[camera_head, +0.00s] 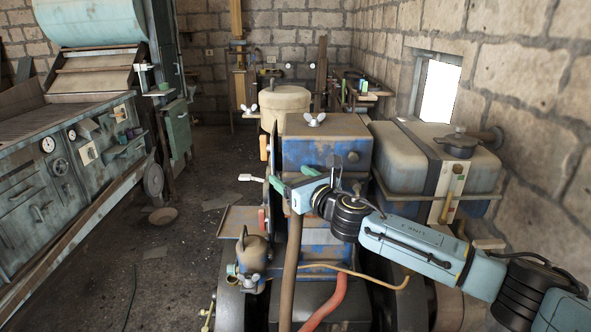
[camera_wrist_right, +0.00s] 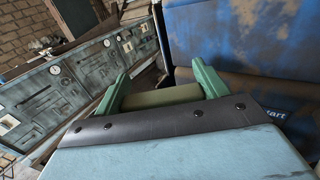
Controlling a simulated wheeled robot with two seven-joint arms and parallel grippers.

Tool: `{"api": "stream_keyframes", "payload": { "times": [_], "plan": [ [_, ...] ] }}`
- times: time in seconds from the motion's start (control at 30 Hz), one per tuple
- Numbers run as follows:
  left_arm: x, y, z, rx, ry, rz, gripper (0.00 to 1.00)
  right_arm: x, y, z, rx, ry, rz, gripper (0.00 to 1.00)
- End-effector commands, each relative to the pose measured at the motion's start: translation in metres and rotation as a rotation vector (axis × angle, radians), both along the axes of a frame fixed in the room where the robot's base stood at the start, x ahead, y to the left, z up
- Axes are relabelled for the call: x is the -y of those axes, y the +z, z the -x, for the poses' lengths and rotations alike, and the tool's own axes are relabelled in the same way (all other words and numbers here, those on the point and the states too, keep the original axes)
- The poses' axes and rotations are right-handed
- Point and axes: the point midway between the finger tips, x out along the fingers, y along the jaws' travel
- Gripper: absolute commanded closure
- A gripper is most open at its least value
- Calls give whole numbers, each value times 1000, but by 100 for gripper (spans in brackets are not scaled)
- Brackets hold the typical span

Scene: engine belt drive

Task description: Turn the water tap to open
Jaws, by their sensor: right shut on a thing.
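My right gripper (camera_head: 278,182) has green fingers and is at the left side of the blue, worn engine block (camera_head: 335,150). In the right wrist view the right gripper (camera_wrist_right: 160,85) has its fingers on either side of a short olive bar (camera_wrist_right: 162,97) and is shut on it. What the bar belongs to is hidden. A small brass, tap-like fitting (camera_head: 207,313) shows at the lower edge of the head view, below and left of the gripper. I cannot tell which fitting is the water tap. My left gripper is not in view.
A kettle-shaped metal part (camera_head: 252,250) and a red hose (camera_head: 328,303) lie below. A tank (camera_head: 410,160) stands at right. A blue-grey machine (camera_head: 75,165) stands at left, with open floor (camera_head: 180,240) between.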

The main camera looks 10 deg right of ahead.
Motion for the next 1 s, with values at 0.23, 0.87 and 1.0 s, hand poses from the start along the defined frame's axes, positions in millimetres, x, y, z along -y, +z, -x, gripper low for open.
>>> {"api": "stream_keyframes", "payload": {
  "times": [0.23,0.87,1.0],
  "plan": [
    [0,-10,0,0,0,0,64,-2,-2,1,2,230,3,50],
    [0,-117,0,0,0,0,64,-9,-6,7,3,748,-4,50],
    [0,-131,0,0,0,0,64,-10,-4,9,1,817,-3,50]
  ]
}}
